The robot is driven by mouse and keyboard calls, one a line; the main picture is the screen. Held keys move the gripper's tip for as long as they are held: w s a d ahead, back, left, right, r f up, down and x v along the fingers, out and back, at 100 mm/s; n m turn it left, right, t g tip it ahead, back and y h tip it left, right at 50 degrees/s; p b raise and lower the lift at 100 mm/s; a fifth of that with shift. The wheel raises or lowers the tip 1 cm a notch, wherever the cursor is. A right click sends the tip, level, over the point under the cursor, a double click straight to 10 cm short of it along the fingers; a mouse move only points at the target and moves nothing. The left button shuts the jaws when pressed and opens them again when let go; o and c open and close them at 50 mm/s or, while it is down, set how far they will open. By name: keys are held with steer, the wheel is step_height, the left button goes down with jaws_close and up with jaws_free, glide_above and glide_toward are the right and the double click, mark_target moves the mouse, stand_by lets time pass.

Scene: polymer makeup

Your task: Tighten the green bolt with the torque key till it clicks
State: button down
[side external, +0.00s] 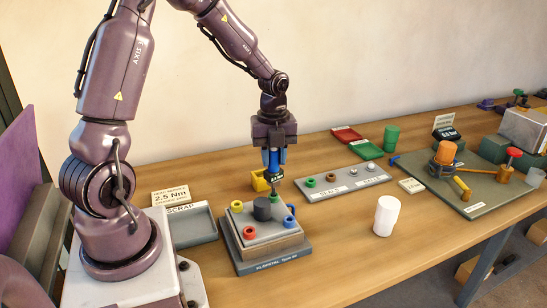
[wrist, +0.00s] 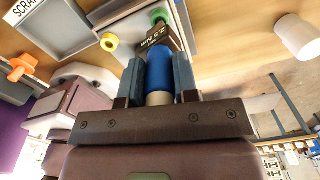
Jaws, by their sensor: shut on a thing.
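The torque key (side external: 271,160) has a blue handle and a dark labelled collar, and it stands upright in my gripper (side external: 273,157). In the wrist view my gripper (wrist: 158,85) is shut on the blue handle of the key (wrist: 158,70). The green bolt (side external: 274,197) is at the back right corner of the grey-topped block (side external: 268,243), directly below the key. In the wrist view the green bolt (wrist: 161,15) shows just beyond the collar. The key's lower end is at the bolt; I cannot tell whether it is fully seated.
A yellow bolt (side external: 237,206), red bolt (side external: 249,232), blue bolt (side external: 289,221) and black cylinder (side external: 262,209) share the block. The scrap tray (side external: 193,227) is left, the seals-and-balls tray (side external: 345,182) and white cup (side external: 386,215) right.

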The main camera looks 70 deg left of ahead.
steer(key=shift+r, duration=0.25)
stand_by(0.3)
steer(key=shift+r, duration=1.4)
